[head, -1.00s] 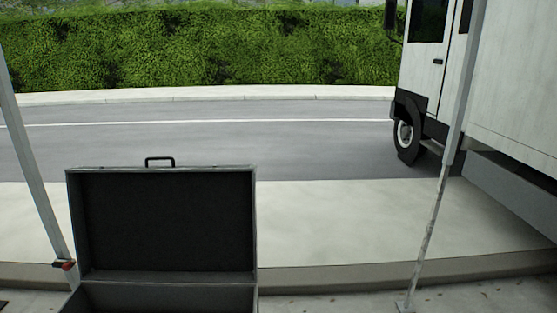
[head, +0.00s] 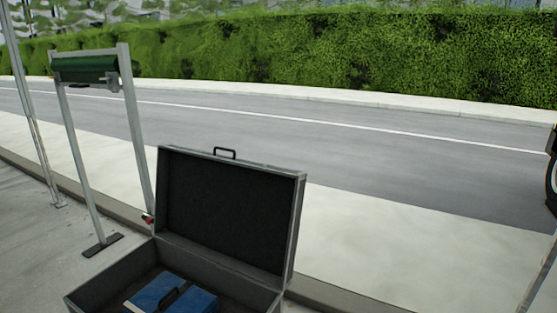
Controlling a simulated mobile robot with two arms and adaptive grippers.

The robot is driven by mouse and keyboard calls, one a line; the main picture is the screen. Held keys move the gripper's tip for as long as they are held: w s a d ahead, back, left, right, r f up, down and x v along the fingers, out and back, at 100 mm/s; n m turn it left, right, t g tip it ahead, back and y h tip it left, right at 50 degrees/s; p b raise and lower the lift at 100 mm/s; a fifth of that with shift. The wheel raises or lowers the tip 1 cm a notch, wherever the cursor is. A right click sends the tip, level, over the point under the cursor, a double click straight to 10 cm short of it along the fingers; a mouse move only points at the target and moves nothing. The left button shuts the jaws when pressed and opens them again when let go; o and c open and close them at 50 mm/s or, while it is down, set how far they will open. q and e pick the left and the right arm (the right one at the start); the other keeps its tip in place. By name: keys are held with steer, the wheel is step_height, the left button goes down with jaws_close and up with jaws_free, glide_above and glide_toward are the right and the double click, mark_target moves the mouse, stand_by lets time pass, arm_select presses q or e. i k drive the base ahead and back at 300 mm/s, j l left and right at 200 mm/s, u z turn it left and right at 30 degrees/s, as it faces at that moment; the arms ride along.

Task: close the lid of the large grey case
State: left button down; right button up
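The large grey case (head: 110,281) stands open at the lower middle of the head view. Its lid (head: 232,212) is raised about upright, with a dark lining facing me and a black handle (head: 224,153) on its top edge. A blue thing with a dark handle (head: 160,292) lies inside the case. The near part of the case is cut off by the bottom of the picture. Neither of my grippers is in view.
A metal frame with a green roll (head: 88,69) stands on the pavement left of the case. A thin pole (head: 28,120) stands farther left. Behind the lid are a pale pavement strip (head: 400,240), a road and a hedge. A dark wheel shows at the right edge.

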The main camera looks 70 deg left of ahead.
mark_target(242, 217)
steer(key=i+j+u, duration=0.1)
steer(key=i+u, duration=0.7)
steer(key=u, duration=0.15)
steer(key=i+l+u, duration=0.25)
steer(key=i+u, duration=0.2)
